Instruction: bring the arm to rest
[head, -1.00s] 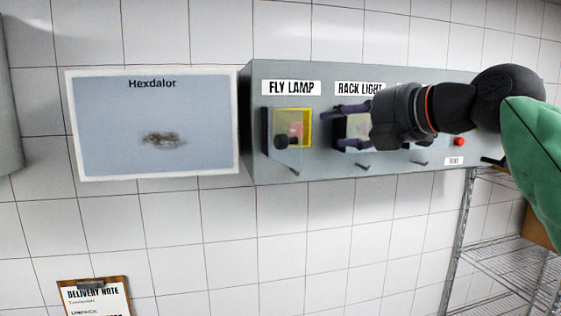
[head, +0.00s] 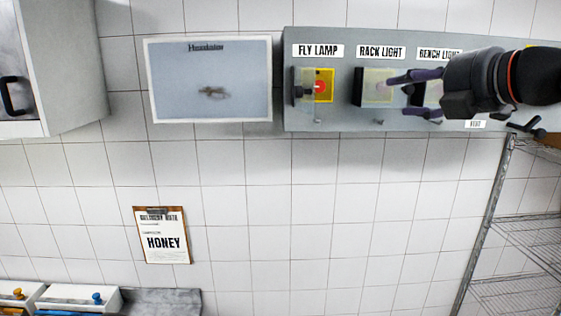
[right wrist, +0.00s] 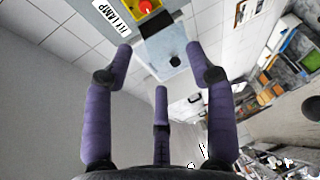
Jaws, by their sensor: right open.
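My right gripper (head: 398,96) reaches in from the right in the head view, its purple fingers spread and empty. It is in front of the grey switch panel (head: 345,122), near the rack light switch (head: 376,88) and overlapping the bench light area. In the right wrist view the gripper (right wrist: 160,62) shows three fingers apart with nothing between them. The fly lamp button (head: 320,86) is red on a yellow plate. My left gripper is not in view.
A framed Hexdalor picture (head: 210,105) hangs left of the panel, beside a grey cabinet (head: 70,70). A honey delivery note (head: 165,243) hangs on the tiled wall. A wire rack (head: 520,222) stands at the right. Bins (head: 75,296) sit at the bottom left.

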